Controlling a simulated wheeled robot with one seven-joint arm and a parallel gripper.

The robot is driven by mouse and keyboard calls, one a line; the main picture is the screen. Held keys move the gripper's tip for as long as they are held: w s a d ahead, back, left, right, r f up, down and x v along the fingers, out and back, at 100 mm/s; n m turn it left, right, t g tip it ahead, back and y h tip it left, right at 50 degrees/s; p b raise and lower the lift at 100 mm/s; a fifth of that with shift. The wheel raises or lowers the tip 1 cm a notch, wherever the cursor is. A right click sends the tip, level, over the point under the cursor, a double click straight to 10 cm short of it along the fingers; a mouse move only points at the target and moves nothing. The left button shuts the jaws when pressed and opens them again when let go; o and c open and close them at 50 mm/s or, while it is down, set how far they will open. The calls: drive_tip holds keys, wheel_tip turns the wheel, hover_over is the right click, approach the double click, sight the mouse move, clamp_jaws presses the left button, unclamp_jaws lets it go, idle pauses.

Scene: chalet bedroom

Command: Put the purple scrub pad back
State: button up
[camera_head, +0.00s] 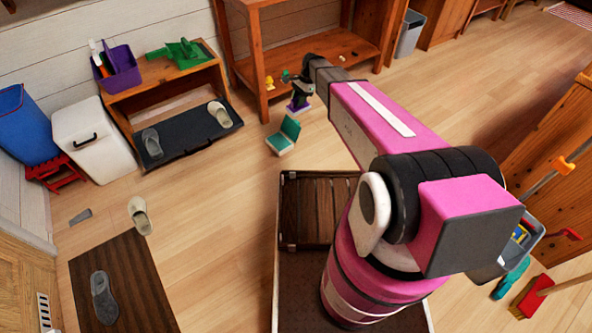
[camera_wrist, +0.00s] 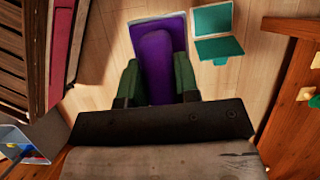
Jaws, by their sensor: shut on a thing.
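My gripper (camera_head: 299,104) is at the end of the outstretched arm, in front of the wooden table. In the wrist view, its green fingers (camera_wrist: 158,80) are shut on the purple scrub pad (camera_wrist: 158,35) from both sides. The pad has a raised purple middle and a pale edge. In the head view, only a small purple part of the pad (camera_head: 296,109) shows below the dark gripper. The held pad appears above the floor; its exact height is unclear.
A teal hinged-looking object (camera_head: 284,135) lies on the floor nearby, also in the wrist view (camera_wrist: 216,35). A purple caddy (camera_head: 122,77) and green items (camera_head: 180,54) top the low bench (camera_head: 150,92). The wooden table (camera_head: 262,65) is close. Open floor (camera_head: 220,175) lies left.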

drive_tip(key=w+a+x, duration=0.1)
drive_tip(key=w+x, duration=0.1)
drive_tip(key=x, duration=1.4)
drive_tip(key=w+a+x, duration=0.2)
drive_tip(key=x, duration=1.4)
drive_tip(key=shift+m, duration=0.3)
drive_tip(key=shift+s+d+f, duration=0.2)
drive_tip(key=shift+d+f, duration=1.6)
drive_tip(key=shift+d, duration=0.2)
drive_tip(key=shift+s+d+f, duration=0.25)
drive_tip(key=shift+d+f, duration=1.55)
drive_tip(key=shift+d, duration=0.2)
drive_tip(key=shift+s+d+f, duration=0.2)
drive_tip(key=shift+d+f, duration=1.6)
drive_tip(key=shift+d, duration=0.2)
drive_tip(key=shift+f, duration=0.15)
drive_tip(key=o, duration=0.8)
drive_tip(key=shift+o, duration=0.2)
